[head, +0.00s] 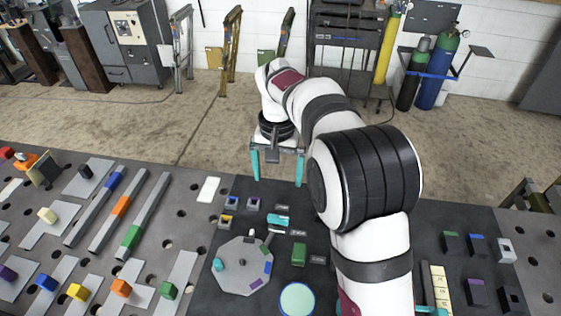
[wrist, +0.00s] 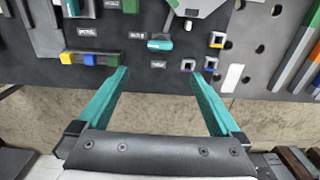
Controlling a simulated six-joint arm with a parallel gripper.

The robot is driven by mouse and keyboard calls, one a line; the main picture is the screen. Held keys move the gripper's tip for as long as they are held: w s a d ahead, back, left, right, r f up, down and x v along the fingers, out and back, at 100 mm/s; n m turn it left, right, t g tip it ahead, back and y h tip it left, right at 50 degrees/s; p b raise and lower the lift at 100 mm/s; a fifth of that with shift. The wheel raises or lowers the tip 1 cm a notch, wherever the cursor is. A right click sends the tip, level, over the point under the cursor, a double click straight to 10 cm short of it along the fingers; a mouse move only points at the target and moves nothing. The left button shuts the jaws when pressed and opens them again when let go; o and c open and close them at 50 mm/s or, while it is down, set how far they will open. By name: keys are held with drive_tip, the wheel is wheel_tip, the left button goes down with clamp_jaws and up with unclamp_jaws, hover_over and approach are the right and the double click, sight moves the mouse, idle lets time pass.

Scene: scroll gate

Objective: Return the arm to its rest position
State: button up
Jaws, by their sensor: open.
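My gripper (head: 277,168) hangs above the far edge of the dark work board, its two teal fingers spread apart with nothing between them. It also shows in the wrist view (wrist: 160,80), open and empty over the board's edge. My white and black arm reaches from the near right of the head view out to the gripper, and it hides part of the board's right half.
The dark board (head: 205,268) carries a grey octagonal plate (head: 240,283), a green block (head: 299,254), a teal piece (head: 278,220) and small sockets. Rails with coloured sliders (head: 121,206) lie left. Gas cylinders (head: 435,70) stand behind on the floor. The air around the gripper looks clear.

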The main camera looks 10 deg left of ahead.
drive_tip(key=s+d+r+m, duration=0.2)
drive_tip(key=s+d+r, duration=0.4)
drive_tip(key=s+d, duration=0.25)
drive_tip(key=s+d+f+m+y, duration=0.1)
drive_tip(key=s+d, duration=0.2)
drive_tip(key=s, duration=0.8)
drive_tip(key=s+d+f+m, duration=0.2)
drive_tip(key=s+d, duration=0.2)
drive_tip(key=s, duration=0.6)
drive_tip(key=shift+s+f+y, duration=0.15)
drive_tip(key=shift+s+y, duration=0.2)
drive_tip(key=shift+y, duration=0.05)
drive_tip(key=shift+c, duration=0.3)
